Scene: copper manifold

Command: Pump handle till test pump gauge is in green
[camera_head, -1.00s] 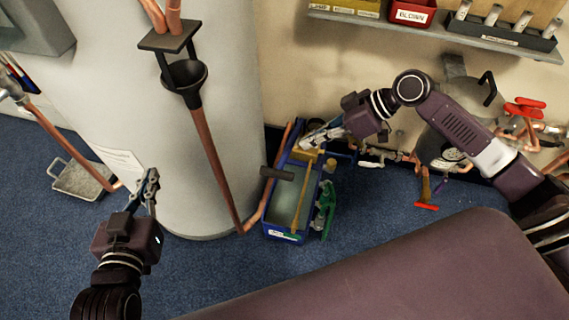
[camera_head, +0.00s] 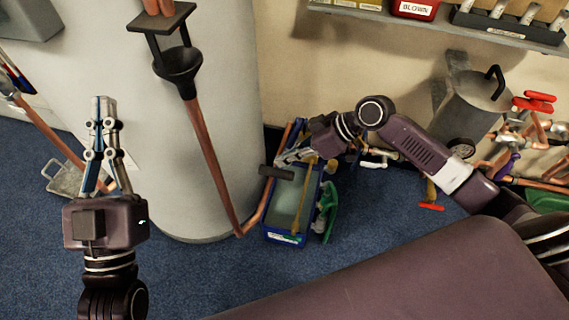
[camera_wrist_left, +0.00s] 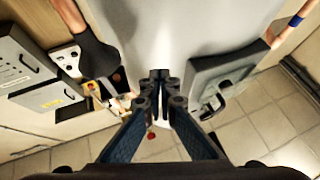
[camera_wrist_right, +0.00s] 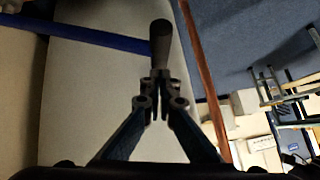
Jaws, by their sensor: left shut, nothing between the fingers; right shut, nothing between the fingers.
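The test pump is a blue open-topped box (camera_head: 270,237) on the floor beside the large grey cylinder. A yellow bar (camera_head: 302,205) lies along it, and a dark handle grip (camera_head: 276,172) sticks out at its left. My right gripper (camera_head: 280,158) is shut and empty, just above the grip. In the right wrist view the dark grip (camera_wrist_right: 160,42) is right beyond the fingertips (camera_wrist_right: 157,80); I cannot tell whether they touch. The pump's gauge cannot be made out. My left gripper (camera_head: 104,100) is shut and empty, pointing up before the grey cylinder; it also shows in the left wrist view (camera_wrist_left: 160,78).
The grey cylinder (camera_head: 225,130) stands left of the pump, with a copper pipe (camera_head: 212,165) and black funnel (camera_head: 178,68) before it. A green item (camera_head: 329,208) lies at the pump's right. Copper pipes with red handles (camera_head: 535,102) are at right. Blue floor in front is clear.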

